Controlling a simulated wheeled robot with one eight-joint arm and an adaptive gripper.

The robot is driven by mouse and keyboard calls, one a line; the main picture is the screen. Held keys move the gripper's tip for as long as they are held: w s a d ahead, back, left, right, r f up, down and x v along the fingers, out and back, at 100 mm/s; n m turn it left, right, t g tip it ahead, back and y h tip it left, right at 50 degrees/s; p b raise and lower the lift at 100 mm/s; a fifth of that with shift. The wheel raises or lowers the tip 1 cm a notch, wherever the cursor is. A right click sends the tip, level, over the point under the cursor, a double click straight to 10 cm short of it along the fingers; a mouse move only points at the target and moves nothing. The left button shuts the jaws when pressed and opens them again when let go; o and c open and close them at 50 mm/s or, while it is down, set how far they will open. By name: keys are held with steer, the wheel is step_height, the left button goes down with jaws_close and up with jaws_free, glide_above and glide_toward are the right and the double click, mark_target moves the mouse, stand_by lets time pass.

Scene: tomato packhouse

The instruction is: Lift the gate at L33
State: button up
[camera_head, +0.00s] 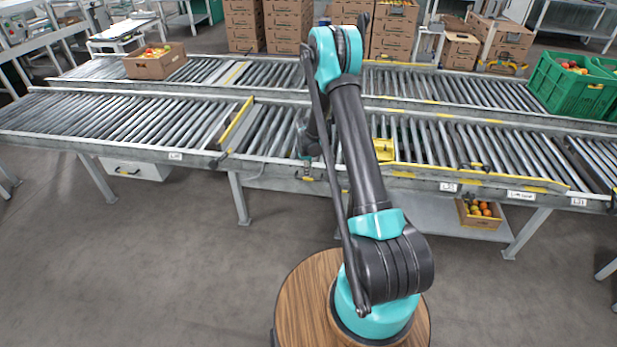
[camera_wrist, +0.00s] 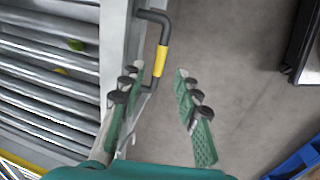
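In the wrist view a dark crank-shaped handle (camera_wrist: 164,32) with a yellow grip sleeve (camera_wrist: 160,61) sticks out from the side rail of a roller conveyor. My gripper (camera_wrist: 156,78) is open, one finger on each side of the handle's line. In the head view my arm hides most of the gripper near the front rail. A yellow-edged bar (camera_head: 236,123) crosses the near conveyor left of my arm. The small rail labels, such as one (camera_head: 175,156), are hard to read.
A yellow block (camera_head: 383,150) and a dark handle (camera_head: 474,167) are on the near conveyor, right of my arm. Green crates (camera_head: 572,98) stand at the far right, a tomato carton (camera_head: 150,68) far left. Blue and dark objects edge the wrist view's right side, beyond open floor.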

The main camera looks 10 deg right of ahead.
mark_target(309, 179)
steer(key=shift+w+d+f, duration=0.1)
steer(key=shift+w+f, duration=0.05)
steer(key=shift+f, duration=0.75)
steer(key=shift+w+f, duration=0.2)
steer(key=shift+f, duration=0.7)
steer(key=shift+w+d+f, duration=0.1)
steer(key=shift+w+f, duration=0.05)
steer(key=shift+f, duration=0.75)
jaws_close()
